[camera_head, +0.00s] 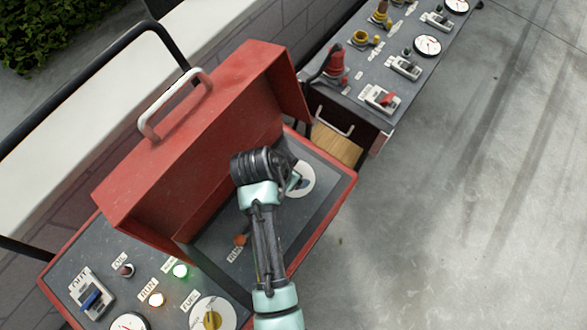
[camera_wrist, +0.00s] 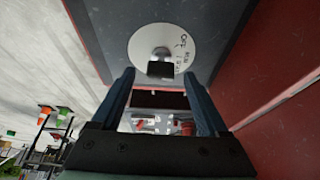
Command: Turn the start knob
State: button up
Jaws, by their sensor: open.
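The start knob (camera_wrist: 160,68) is a dark grip with a pale top on a round white dial (camera_wrist: 143,42), whose lettering seems to include OFF and RUN. In the wrist view it sits ahead, between and just beyond the tips of my gripper (camera_wrist: 159,78). The two fingers are apart with nothing between them. In the head view my gripper (camera_head: 293,178) is over the white dial (camera_head: 306,178) under the raised red lid. The arm hides part of the dial and the knob there.
The open red lid (camera_head: 200,150) with a white handle stands close left of my gripper. The lower panel has a green light (camera_head: 180,271), a yellow knob (camera_head: 212,320) and a switch (camera_head: 90,299). Another panel (camera_head: 385,60) with gauges lies behind. Open concrete floor is at right.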

jog(key=shift+x, duration=0.8)
jog(key=shift+r, duration=0.1)
grip_shut()
